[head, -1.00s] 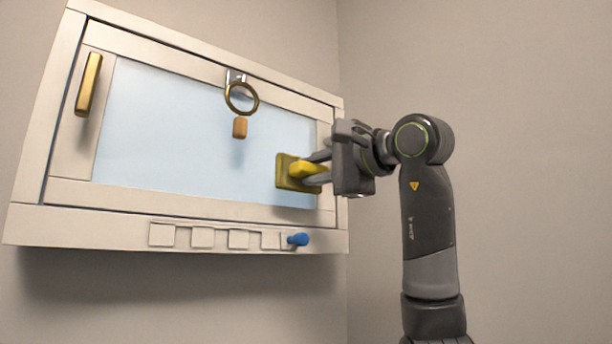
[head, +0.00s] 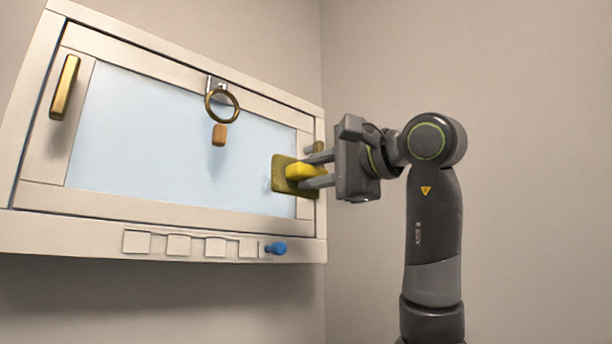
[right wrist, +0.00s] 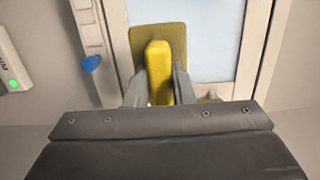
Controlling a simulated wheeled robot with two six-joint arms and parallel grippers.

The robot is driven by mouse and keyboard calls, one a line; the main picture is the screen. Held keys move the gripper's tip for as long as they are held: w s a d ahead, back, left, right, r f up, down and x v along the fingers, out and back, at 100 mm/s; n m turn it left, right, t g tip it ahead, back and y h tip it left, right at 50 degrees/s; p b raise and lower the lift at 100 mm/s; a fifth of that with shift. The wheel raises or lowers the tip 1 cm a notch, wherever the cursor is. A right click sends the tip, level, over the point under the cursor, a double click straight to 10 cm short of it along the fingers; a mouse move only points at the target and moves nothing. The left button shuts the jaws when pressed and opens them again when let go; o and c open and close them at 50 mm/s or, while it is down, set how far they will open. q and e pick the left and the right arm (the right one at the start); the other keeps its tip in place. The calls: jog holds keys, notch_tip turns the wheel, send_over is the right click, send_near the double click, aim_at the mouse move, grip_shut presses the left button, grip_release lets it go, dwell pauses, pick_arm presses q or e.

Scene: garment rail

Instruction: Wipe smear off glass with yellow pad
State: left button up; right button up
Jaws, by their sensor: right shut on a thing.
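The glass (head: 170,130) is a pale blue pane in a cream cabinet door. The yellow pad (head: 282,188), an olive-yellow plate with a bright yellow grip, is at the lower right of the pane and overlaps the frame's right side. My right gripper (head: 318,173) is shut on the grip, reaching in from the right. The right wrist view shows the grip (right wrist: 159,75) between both fingers and the plate (right wrist: 172,33) behind it. Whether the plate touches the glass is unclear. A faint pale smear (head: 267,185) shows just left of the pad. My left gripper is out of view.
A brass ring (head: 222,105) with a wooden tag (head: 219,135) hangs in front of the pane. A brass handle (head: 65,87) is on the door's left. Below are several square buttons (head: 178,245) and a blue knob (head: 276,248). The wall at right is bare.

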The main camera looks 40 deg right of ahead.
jog(key=shift+w, duration=0.1)
dwell(0.5)
jog(key=shift+w+r+p, duration=0.1)
jog(key=shift+w+p, duration=0.3)
jog(key=shift+w, duration=0.1)
jog(key=shift+w+a, duration=0.15)
jog(key=shift+w, duration=1.25)
jog(key=shift+w+a, duration=0.15)
jog(key=shift+w, duration=1.2)
jog(key=shift+w, duration=1)
